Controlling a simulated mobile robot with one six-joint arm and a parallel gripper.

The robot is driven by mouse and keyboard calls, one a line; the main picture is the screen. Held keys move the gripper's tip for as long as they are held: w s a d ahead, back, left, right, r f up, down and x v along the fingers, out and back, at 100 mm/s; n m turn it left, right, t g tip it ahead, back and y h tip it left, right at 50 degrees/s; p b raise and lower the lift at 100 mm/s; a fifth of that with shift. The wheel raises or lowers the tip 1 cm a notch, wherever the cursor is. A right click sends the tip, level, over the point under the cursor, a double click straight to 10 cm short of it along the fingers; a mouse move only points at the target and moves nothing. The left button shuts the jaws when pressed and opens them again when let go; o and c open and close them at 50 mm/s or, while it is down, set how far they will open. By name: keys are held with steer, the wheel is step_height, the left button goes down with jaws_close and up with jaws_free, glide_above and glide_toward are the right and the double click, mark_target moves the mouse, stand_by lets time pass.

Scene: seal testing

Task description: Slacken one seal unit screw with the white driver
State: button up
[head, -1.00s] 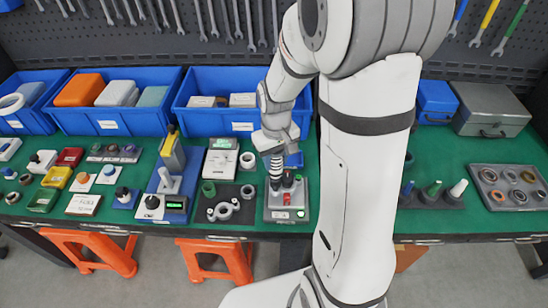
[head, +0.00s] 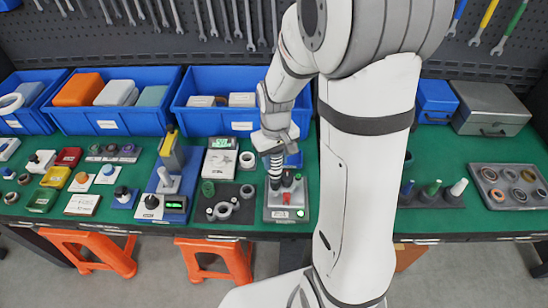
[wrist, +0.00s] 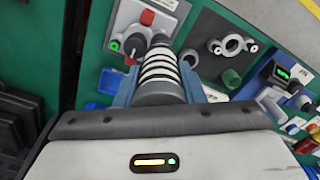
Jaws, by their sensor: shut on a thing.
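My gripper (head: 275,156) is shut on a black-and-white ribbed cylinder (wrist: 160,75), upright over a grey control unit (head: 290,209). In the wrist view my gripper (wrist: 158,90) has a blue-grey finger on each side of it. I cannot tell whether its lower end touches the unit. A white-handled tool, perhaps the white driver (head: 458,187), stands tilted in a dark rack at right, beside green and blue ones. A grey two-eared ring (head: 223,210), perhaps the seal unit, lies on a dark plate; the wrist view shows it too (wrist: 232,45).
The control unit has a red switch (head: 287,198) and a green button (head: 300,213). Blue bins (head: 240,117) stand behind. Several small devices crowd the left of the green table. A tray of rings (head: 508,187) lies far right. My arm hides the table's middle.

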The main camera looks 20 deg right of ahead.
steer(key=shift+f+b, duration=0.65)
steer(key=shift+f, duration=0.15)
stand_by(0.8)
steer(key=shift+r, duration=0.2)
stand_by(0.4)
